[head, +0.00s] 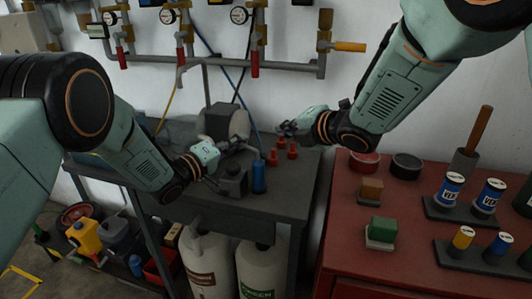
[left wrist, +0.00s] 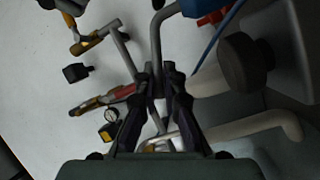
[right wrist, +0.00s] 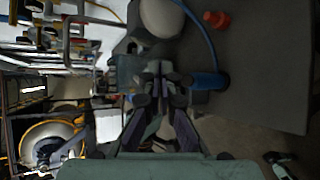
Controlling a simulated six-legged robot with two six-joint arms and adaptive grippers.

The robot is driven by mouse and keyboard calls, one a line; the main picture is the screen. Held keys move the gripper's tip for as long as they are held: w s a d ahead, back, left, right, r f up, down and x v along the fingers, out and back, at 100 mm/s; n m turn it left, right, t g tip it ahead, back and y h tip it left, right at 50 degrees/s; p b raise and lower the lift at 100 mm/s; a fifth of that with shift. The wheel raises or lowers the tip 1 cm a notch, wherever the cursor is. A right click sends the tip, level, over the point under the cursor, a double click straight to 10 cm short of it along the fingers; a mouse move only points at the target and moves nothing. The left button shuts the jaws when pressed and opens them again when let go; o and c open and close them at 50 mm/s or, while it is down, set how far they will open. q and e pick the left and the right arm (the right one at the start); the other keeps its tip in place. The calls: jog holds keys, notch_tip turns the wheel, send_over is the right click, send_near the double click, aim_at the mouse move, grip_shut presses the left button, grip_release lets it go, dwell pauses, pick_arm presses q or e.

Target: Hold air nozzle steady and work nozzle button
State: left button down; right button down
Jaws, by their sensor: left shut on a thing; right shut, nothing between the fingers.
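The air nozzle (head: 258,177) has a blue cylindrical body and stands near the front of the grey bench. A grey bent tube (left wrist: 163,40) runs from its blue part (left wrist: 195,6) in the left wrist view. My left gripper (head: 235,148) is shut on this tube, which lies between its fingertips (left wrist: 158,78). My right gripper (head: 283,129) is shut and empty, above the bench, up and right of the nozzle. In the right wrist view, the blue body (right wrist: 207,81) is right of the right fingertips (right wrist: 160,75). I cannot make out the nozzle button.
Several orange-red pieces (head: 272,158) stand on the grey bench (head: 285,198) right of the nozzle. A grey block (head: 232,181) is left of it, and a motor-like unit with a pale cylinder (head: 239,123) behind. A blue hose (head: 252,118) rises behind. A red cabinet (head: 350,245) adjoins at right.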

aim_at(264, 155)
dwell(0.5)
jog(key=r, duration=0.1)
jog(key=d+r, duration=0.2)
jog(key=shift+s+r, duration=0.15)
jog(key=shift+s, duration=0.15)
jog(key=shift+a, duration=0.1)
jog(key=w+a+f, duration=0.1)
jog(key=a+f, duration=0.3)
jog(key=f, duration=0.3)
jog(key=shift+f, duration=0.3)
jog(key=shift+w+a+f, duration=0.1)
jog(key=shift+a+f, duration=0.1)
dwell(1.2)
jog(key=shift+a+f, duration=0.1)
jog(key=shift+f, duration=0.1)
